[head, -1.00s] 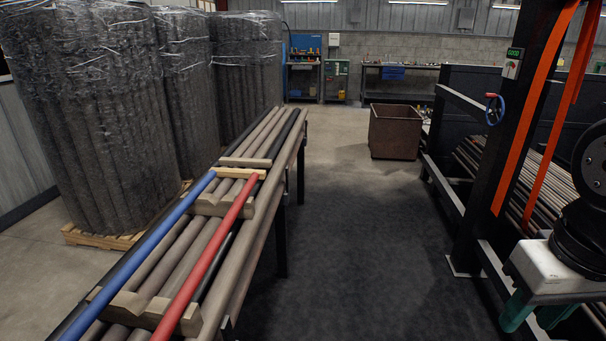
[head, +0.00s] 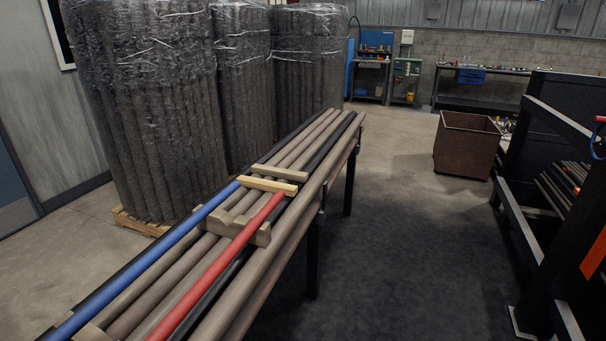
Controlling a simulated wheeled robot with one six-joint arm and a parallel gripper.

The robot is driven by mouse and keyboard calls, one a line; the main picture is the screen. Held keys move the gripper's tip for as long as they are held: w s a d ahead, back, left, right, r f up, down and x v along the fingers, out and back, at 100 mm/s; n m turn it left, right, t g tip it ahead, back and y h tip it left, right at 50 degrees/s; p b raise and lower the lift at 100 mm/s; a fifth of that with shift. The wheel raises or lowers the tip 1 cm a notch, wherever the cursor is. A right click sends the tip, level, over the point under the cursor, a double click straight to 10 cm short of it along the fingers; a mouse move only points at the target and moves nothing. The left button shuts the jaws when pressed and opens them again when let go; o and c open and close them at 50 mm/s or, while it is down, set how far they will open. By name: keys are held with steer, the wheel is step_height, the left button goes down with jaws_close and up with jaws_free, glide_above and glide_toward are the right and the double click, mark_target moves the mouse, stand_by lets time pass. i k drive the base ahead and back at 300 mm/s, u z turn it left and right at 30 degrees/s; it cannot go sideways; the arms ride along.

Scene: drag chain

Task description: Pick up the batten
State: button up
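A pale yellow wooden strip, which looks like the batten (head: 266,186), lies crosswise on the rack of long pipes in the head view. It sits at the far ends of a blue pipe (head: 160,254) and a red pipe (head: 222,265), close to or touching both. A greyer wooden strip (head: 279,173) lies crosswise just beyond it. A notched wooden block (head: 238,227) lies across the pipes nearer to me. My gripper is not in view.
The pipe rack stands on dark legs (head: 314,255). Wrapped pipe bundles (head: 150,110) stand behind it on the left. A rusty bin (head: 466,145) and a black frame (head: 545,240) are on the right. The dark floor between rack and frame is clear.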

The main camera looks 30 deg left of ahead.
mark_target(263, 184)
steer(key=i, duration=1.7)
steer(key=u, duration=1)
steer(key=i, duration=1)
steer(key=u, duration=1.35)
steer(key=i, duration=0.45)
steer(key=u, duration=0.3)
